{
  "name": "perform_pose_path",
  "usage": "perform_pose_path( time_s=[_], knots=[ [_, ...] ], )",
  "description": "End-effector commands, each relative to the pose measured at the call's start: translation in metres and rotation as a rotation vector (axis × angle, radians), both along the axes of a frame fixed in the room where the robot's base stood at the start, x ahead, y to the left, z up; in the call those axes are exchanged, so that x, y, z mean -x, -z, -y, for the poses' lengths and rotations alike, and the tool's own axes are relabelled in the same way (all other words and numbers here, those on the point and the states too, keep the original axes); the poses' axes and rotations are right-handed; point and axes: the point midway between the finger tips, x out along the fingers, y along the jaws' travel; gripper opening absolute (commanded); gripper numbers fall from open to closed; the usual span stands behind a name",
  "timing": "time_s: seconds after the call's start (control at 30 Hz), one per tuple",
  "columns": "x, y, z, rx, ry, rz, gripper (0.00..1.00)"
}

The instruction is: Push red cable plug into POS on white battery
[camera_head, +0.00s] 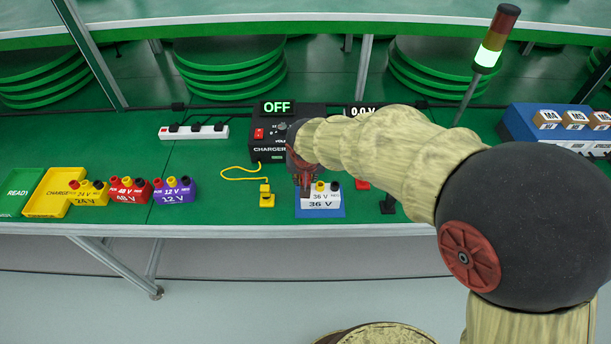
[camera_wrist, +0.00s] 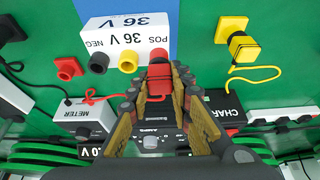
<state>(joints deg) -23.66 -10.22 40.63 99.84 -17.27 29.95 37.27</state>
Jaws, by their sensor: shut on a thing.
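The white battery (camera_head: 325,203), marked 36 V, sits on a blue mat (camera_head: 340,212) in front of the charger. It also shows at the top of the wrist view (camera_wrist: 126,32), with black NEG (camera_wrist: 98,62), yellow (camera_wrist: 128,61) and red POS (camera_wrist: 157,54) terminals in a row. My gripper (camera_wrist: 160,95) is shut on the red cable plug (camera_wrist: 160,83), at the POS end of the battery. The plug overlaps the red POS terminal in the wrist view; I cannot tell whether it is inserted. In the head view my gripper (camera_head: 304,180) hides much of that end.
A yellow plug in a holder (camera_head: 266,196) stands left of the battery. An empty-looking red holder (camera_wrist: 68,68) and a black one (camera_head: 388,204) stand right in the head view. The charger (camera_head: 268,135) reads OFF. Yellow, red and purple batteries (camera_head: 175,192) stand further left.

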Motion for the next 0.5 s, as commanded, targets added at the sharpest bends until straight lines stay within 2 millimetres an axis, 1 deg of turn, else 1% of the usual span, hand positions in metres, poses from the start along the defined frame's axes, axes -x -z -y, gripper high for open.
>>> perform_pose_path(
  time_s=[0.07, 0.4, 0.5],
  knots=[
    [-0.0002, -0.0003, -0.0001, 0.000, 0.000, 0.001, 0.23],
    [-0.0001, -0.0001, 0.0000, 0.000, 0.000, 0.000, 0.42],
    [-0.0001, 0.0000, 0.0000, 0.000, 0.000, 0.000, 0.42]
  ],
)
